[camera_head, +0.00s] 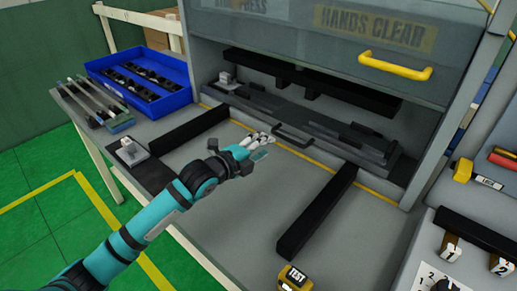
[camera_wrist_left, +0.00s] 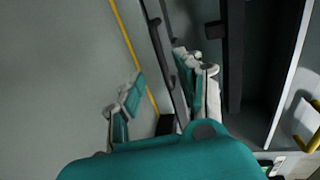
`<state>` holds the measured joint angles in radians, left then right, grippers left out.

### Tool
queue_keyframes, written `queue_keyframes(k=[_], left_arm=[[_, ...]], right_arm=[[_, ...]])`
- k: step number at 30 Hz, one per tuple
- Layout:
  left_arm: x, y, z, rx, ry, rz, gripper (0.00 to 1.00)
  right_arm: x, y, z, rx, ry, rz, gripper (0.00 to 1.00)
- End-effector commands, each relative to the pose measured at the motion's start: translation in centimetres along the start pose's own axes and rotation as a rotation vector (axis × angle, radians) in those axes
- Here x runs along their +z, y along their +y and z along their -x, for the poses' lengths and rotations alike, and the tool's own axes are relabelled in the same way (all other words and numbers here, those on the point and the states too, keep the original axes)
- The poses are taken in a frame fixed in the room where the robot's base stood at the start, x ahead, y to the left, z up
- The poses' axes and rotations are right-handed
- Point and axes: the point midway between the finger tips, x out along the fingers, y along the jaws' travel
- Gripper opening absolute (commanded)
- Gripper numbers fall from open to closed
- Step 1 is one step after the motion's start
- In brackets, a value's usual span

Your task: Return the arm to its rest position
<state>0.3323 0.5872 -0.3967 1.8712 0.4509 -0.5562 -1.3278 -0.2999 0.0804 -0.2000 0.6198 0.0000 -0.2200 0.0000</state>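My left arm (camera_head: 150,216) is teal and black and reaches in from the lower left of the head view. My left gripper (camera_head: 264,145) is over the grey bench top (camera_head: 220,190), close to the yellow line before the press opening. In the left wrist view the two fingers of the left gripper (camera_wrist_left: 160,76) stand apart with nothing between them, so it is open and empty. The dark handle bar (camera_head: 293,134) of the press drawer is just beyond the fingertips. My right gripper is not in view.
Two black rails (camera_head: 318,210) (camera_head: 190,130) lie on the bench either side of the gripper. A blue tray (camera_head: 140,80) with dark parts is at the back left. The press guard (camera_head: 330,40) with a yellow handle (camera_head: 395,66) is above. A yellow TEST device (camera_head: 294,279) is at the front.

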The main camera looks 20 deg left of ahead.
Motion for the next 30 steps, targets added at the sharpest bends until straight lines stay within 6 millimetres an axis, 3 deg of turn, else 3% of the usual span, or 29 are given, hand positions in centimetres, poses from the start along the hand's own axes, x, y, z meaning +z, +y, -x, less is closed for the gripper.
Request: queue_keyframes(k=[6, 20, 30], left_arm=[[0.0, 0.0, 1.6, 0.001, 0.000, -0.001, 0.36], [0.0, -0.3, 1.7, 0.000, 0.000, 0.000, 0.36], [-0.1, -5.9, 2.9, 0.000, 0.001, 0.000, 0.36]], right_arm=[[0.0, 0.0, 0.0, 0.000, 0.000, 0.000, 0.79], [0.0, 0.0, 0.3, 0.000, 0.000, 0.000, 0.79], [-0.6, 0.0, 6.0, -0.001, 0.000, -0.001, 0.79]])
